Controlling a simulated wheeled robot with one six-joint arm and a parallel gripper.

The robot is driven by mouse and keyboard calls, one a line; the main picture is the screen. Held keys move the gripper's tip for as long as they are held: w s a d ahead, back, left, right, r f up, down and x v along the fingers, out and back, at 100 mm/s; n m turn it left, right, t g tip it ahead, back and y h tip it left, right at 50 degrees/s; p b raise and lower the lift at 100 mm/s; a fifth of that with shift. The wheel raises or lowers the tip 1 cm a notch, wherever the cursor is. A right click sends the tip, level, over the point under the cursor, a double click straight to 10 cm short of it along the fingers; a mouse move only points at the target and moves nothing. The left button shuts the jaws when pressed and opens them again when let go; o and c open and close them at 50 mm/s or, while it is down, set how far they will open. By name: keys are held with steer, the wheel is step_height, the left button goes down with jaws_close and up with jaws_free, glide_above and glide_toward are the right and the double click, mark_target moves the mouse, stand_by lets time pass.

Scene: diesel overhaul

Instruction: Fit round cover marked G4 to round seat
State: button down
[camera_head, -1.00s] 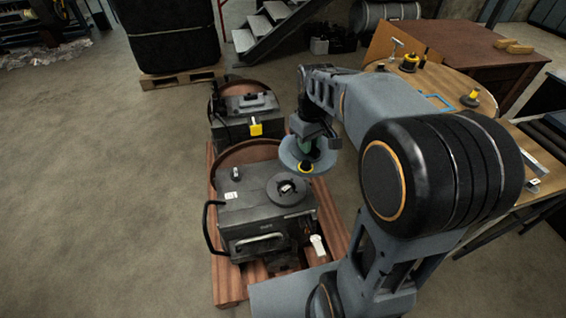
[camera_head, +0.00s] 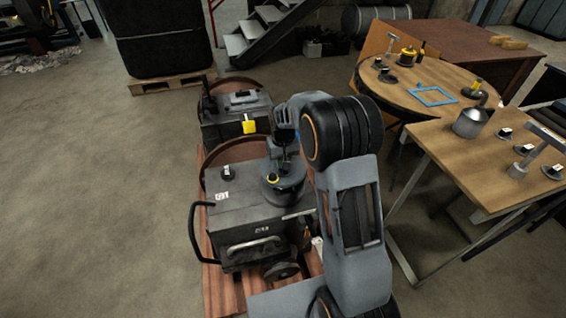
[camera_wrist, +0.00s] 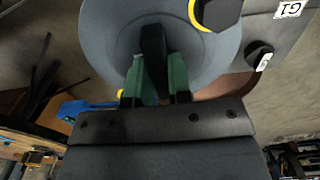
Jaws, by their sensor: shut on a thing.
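The round cover (camera_head: 287,193) is a grey-blue disc with a dark upright handle and a black knob ringed in yellow. In the wrist view the disc (camera_wrist: 108,45) fills the upper middle. My gripper (camera_head: 281,160) is shut on its handle, with the green fingers (camera_wrist: 155,78) on both sides. The cover is over the right part of the dark engine box (camera_head: 240,220), where the round seat is. The seat is hidden under the cover; I cannot tell whether they touch. No G4 mark is readable.
The box has a side handle bar (camera_head: 193,232) and a small black knob (camera_head: 228,172). A G1 label (camera_wrist: 291,9) shows in the wrist view. Tables with several parts (camera_head: 440,150) are to the right.

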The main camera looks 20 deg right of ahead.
steer(key=shift+f+b, duration=2.05)
steer(key=shift+f, duration=0.7)
steer(key=shift+f+b, duration=0.3)
steer(key=shift+f, duration=0.3)
steer(key=shift+f+b, duration=0.3)
steer(key=shift+f, duration=0.6)
steer(key=c, duration=1)
jaws_free()
steer(key=shift+s, duration=0.1)
steer(key=shift+o, duration=0.2)
step_height(320, 180, up, 14)
steer(key=shift+f+p, duration=0.1)
steer(key=shift+p, duration=1.15)
